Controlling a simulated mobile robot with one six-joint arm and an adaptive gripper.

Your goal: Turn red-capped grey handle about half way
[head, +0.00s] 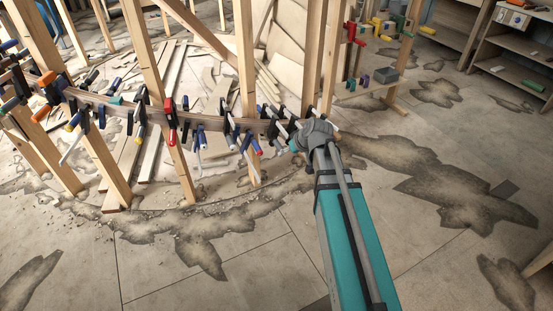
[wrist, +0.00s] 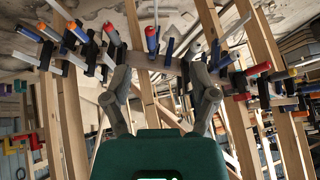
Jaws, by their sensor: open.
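My gripper (wrist: 158,74) is open, its two grey fingers spread on either side of the curved wooden strip's clamp row in the wrist view. Between and beyond the fingertips, a handle with a red-orange cap (wrist: 152,38) stands upright; its body looks blue-grey. It is apart from both fingers in the picture. A similar red-orange-capped handle (wrist: 111,34) stands to its left. I cannot tell for sure which is the grey one. In the head view my gripper (head: 303,138) is at the right end of the clamped strip (head: 205,121), and it hides the handles behind it.
Several clamps with blue, red and orange handles crowd the strip, including a red clamp (head: 170,115) to the left. Wooden posts (head: 248,80) stand among them. The stained floor (head: 240,250) in front is clear. Shelves (head: 510,65) stand at the far right.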

